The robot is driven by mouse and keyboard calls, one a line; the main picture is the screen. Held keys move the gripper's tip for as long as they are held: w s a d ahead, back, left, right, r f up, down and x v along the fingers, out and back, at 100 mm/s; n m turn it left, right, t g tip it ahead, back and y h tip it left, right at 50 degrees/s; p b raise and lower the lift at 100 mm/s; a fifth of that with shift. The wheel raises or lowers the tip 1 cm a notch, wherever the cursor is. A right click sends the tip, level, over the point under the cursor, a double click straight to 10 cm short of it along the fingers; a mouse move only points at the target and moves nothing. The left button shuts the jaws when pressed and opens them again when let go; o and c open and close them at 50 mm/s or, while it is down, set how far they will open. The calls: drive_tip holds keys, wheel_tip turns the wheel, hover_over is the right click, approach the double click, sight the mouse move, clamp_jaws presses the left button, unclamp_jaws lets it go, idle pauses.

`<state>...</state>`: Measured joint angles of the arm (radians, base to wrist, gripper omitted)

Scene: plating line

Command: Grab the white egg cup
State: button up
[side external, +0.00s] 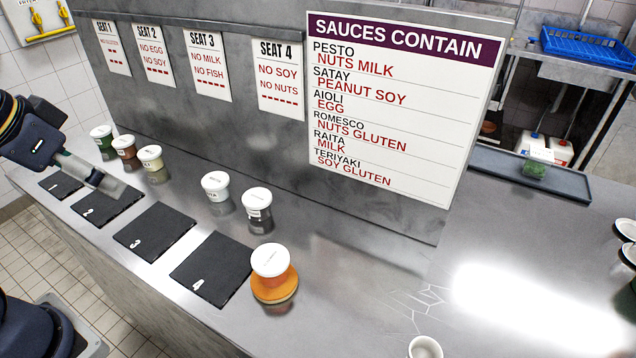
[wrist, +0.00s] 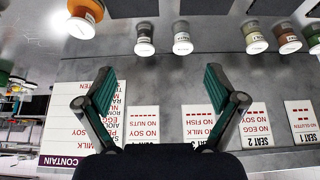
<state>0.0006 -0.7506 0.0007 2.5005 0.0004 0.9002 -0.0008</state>
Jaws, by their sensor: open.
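A small white cup (side external: 425,348), which looks like the egg cup, stands on the steel counter at the bottom edge of the side external view, partly cut off. I cannot make it out in the wrist view. My gripper (side external: 108,186) is over the far-left end of the counter, near the slate marked 2, well away from the cup. In the wrist view my gripper (wrist: 157,88) is open, its two green-padded fingers wide apart with nothing between them.
Several white-lidded sauce jars (side external: 215,186) stand behind the dark numbered slates (side external: 155,231). An orange jar (side external: 274,285) stands beside slate 4. A sign panel (side external: 400,100) rises behind. More white cups (side external: 627,229) sit at the right edge. The counter's right-middle is clear.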

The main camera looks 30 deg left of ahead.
idle(0.4)
drive_tip(key=shift+c, duration=1.4)
